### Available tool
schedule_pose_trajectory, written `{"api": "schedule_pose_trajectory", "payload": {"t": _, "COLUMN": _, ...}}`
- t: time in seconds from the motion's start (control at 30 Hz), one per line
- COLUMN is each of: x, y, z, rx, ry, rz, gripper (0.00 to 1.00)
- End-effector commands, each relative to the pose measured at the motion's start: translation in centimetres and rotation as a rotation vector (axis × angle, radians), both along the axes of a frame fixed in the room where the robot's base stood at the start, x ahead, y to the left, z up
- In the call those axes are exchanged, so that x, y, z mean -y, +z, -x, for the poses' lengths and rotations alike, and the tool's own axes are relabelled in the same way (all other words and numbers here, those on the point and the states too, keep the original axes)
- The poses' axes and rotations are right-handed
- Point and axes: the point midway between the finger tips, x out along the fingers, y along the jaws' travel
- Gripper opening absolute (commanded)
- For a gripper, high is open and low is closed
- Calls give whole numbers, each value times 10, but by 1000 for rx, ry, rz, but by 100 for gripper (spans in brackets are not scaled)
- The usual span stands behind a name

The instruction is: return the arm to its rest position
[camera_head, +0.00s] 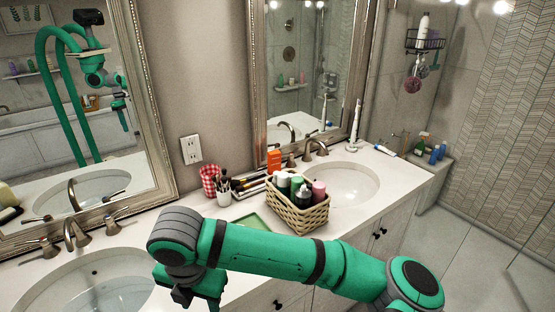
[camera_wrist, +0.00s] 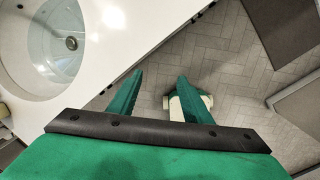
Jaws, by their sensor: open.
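My arm (camera_head: 290,257) stretches across the lower part of the head view, in front of the vanity counter. My gripper shows in the wrist view (camera_wrist: 154,98), with its two green fingers apart and nothing between them. It points down past the counter's front edge toward the tiled floor. In the head view the wrist end (camera_head: 190,285) hangs over the counter near the left sink, and the fingertips are hidden.
The white counter (camera_head: 395,178) holds a wicker basket (camera_head: 297,212) of bottles, a green tray (camera_head: 262,224), brushes in a cup (camera_head: 223,195) and an orange box (camera_head: 273,160). Sinks lie left (camera_head: 85,290) and right (camera_head: 345,182). Floor (camera_head: 455,255) at right is clear.

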Motion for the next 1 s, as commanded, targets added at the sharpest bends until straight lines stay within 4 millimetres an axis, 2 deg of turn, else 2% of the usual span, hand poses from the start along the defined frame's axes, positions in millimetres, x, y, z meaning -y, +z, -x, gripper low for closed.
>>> {"api": "schedule_pose_trajectory", "payload": {"t": 0.27, "x": -42, "y": -2, "z": 6, "rx": -12, "ry": -36, "rz": -174, "gripper": 45}}
{"api": "schedule_pose_trajectory", "payload": {"t": 0.47, "x": -84, "y": 3, "z": 10, "rx": -35, "ry": -86, "rz": -363, "gripper": 45}}
{"api": "schedule_pose_trajectory", "payload": {"t": 0.7, "x": -150, "y": 26, "z": 17, "rx": -109, "ry": -218, "rz": -718, "gripper": 45}}
{"api": "schedule_pose_trajectory", "payload": {"t": 0.83, "x": -175, "y": 44, "z": 15, "rx": -163, "ry": -310, "rz": -908, "gripper": 45}}
{"api": "schedule_pose_trajectory", "payload": {"t": 1.0, "x": -194, "y": 66, "z": 9, "rx": -241, "ry": -448, "rz": -1139, "gripper": 45}}
